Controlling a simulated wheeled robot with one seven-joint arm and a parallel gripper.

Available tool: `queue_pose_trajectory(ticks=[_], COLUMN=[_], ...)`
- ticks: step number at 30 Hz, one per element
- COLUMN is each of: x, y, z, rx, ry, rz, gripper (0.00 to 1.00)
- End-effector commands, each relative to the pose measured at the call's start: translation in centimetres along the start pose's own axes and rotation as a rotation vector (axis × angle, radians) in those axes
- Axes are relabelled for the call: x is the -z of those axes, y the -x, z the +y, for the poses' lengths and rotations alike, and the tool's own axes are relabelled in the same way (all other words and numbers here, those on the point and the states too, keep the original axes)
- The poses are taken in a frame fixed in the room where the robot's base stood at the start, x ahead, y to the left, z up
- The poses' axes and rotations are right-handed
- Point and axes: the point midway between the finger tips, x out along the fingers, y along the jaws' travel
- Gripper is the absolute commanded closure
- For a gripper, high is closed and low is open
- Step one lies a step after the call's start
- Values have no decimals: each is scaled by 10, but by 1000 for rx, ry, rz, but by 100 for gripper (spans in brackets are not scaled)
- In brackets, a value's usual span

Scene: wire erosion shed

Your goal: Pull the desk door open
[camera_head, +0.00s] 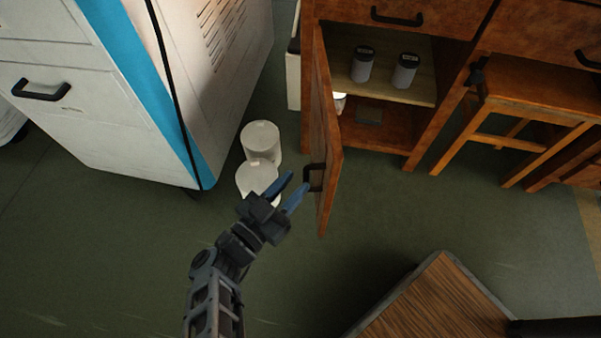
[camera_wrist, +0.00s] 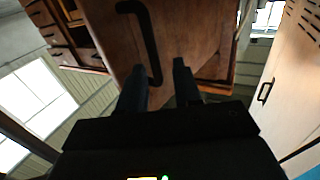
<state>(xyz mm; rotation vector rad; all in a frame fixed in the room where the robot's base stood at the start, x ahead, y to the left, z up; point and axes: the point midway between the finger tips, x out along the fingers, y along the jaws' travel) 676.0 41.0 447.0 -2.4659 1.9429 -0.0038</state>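The wooden desk (camera_head: 386,129) stands at the upper right. Its door (camera_head: 327,140) is swung wide open, seen nearly edge-on, and the compartment behind it shows. The black door handle (camera_head: 313,178) is on the door's left-facing side. My gripper (camera_head: 291,190) is just left of the handle, with its blue fingers apart. In the wrist view the handle (camera_wrist: 147,40) runs down the door (camera_wrist: 185,35), and its lower end appears between or just beyond the open fingertips (camera_wrist: 158,80). I cannot tell whether a finger touches the handle. Nothing is held.
Two white canisters (camera_head: 261,142) stand on the floor left of the door, close to my gripper. A white cabinet (camera_head: 120,90) is at the left. Two jars (camera_head: 404,70) stand on the desk's shelf. A wooden stool (camera_head: 535,95) is at right, and a wood-topped table (camera_head: 435,305) is in front.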

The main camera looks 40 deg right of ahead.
Motion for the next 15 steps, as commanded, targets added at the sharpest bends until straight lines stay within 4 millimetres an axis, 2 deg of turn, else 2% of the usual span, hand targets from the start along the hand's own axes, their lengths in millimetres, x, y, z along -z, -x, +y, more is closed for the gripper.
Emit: queue_pose_trajectory(ticks=[1,6,15], x=[0,0,0], y=[10,30,38], z=[0,0,0], rx=[1,0,0], ry=[1,2,2], rz=[-2,-1,1], gripper=[67,67,67])
